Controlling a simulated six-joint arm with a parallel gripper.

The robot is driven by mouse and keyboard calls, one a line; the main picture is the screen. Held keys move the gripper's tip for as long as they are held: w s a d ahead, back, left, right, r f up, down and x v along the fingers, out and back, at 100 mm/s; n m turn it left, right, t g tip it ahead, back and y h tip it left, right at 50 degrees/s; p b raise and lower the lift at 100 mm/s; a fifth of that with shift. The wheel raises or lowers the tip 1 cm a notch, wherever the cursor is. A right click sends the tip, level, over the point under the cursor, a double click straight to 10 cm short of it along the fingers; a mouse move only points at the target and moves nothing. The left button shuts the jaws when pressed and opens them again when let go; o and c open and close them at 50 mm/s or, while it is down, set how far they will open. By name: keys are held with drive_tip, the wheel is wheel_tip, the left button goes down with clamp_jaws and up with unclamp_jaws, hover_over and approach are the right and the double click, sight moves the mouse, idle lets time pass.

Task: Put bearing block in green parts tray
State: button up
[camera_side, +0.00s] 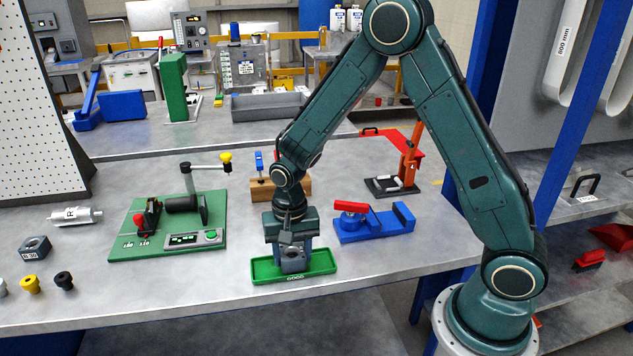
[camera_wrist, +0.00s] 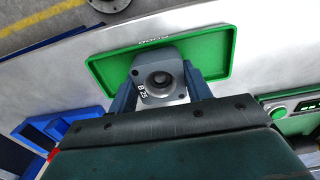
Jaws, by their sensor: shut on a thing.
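The bearing block (camera_wrist: 172,72) is a grey block with a round bore and the mark "B 25". It also shows in the side view (camera_side: 293,264), partly covered by my fingers. My gripper (camera_side: 291,258) points down and is shut on the block, with one finger on each side in the wrist view (camera_wrist: 163,90). The green parts tray (camera_side: 325,267) is a shallow rectangular tray near the table's front edge. The block is over the tray's middle, within its rim as seen from the side. I cannot tell whether it touches the tray floor.
A blue fixture with a red handle (camera_side: 372,220) stands right of the tray. A green board with a gauge device (camera_side: 170,225) stands to the left. A wooden block with a blue clamp (camera_side: 262,188) is behind my gripper. A dark nut-like block (camera_side: 35,247) and knobs lie far left.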

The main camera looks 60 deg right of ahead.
sight(293, 256)
drive_tip(key=shift+f, duration=0.3)
drive_tip(key=shift+f, duration=0.15)
drive_tip(key=o, duration=1.3)
drive_tip(key=shift+o, duration=0.2)
wheel_tip(293, 256, up, 12)
drive_tip(key=shift+r, duration=0.2)
